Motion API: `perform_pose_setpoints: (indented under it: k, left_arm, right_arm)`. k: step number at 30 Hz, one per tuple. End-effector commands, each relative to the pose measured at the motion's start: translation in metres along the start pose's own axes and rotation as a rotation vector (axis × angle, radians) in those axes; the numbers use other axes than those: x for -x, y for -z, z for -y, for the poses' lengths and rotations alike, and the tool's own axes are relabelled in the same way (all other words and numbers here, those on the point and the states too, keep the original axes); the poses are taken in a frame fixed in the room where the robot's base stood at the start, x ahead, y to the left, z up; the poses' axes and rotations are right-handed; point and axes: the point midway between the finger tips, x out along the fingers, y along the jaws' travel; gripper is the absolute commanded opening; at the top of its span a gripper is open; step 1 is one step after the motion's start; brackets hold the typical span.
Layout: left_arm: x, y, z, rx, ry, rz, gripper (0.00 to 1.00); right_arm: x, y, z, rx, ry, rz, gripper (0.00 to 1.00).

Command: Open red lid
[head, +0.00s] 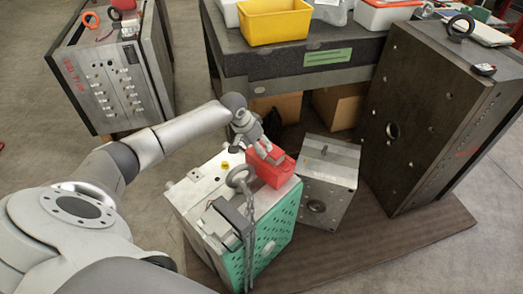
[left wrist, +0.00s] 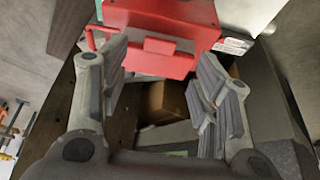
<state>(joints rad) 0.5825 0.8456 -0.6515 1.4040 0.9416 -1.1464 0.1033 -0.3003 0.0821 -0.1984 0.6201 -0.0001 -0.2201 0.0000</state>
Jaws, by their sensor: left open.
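A red box with a red lid (head: 268,170) sits on top of the pale mould base with a green side (head: 266,243). My left gripper (head: 267,155) is above the box in the head view and hides part of its top. In the left wrist view the red box (left wrist: 165,18) is at the top, with a front tab and a thin handle at its left. My left gripper's fingers (left wrist: 163,80) are spread apart below it, with nothing between them. Whether a finger touches the lid cannot be told. My right gripper is not in view.
A metal eye ring (head: 240,176) with a chain stands just left of the box. A grey steel block (head: 330,165) is to the right, and a large dark mould base (head: 425,110) beyond it. A table with a yellow bin (head: 273,22) stands behind.

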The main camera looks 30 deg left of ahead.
Motion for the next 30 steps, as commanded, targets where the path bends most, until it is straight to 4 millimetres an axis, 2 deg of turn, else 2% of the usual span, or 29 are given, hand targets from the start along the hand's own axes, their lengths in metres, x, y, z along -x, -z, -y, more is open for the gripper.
perform_pose_setpoints:
  k: [3,10,15,24,30]
  left_arm:
    - [-0.020,0.000,-0.001,0.002,-0.002,0.001,0.57]
    - [-0.045,0.000,-0.001,0.001,-0.001,0.000,0.57]
    - [-0.053,0.000,-0.001,-0.001,0.000,0.001,0.57]
    - [-0.054,0.000,-0.001,-0.002,0.000,0.000,0.57]
    - [-0.054,0.000,0.000,-0.001,0.000,0.000,0.31]
  right_arm:
    - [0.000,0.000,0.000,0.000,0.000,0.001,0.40]
    - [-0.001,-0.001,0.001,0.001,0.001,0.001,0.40]
    - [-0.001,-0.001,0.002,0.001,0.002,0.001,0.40]
    - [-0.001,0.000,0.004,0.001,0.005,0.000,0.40]
    - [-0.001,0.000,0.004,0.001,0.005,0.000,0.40]
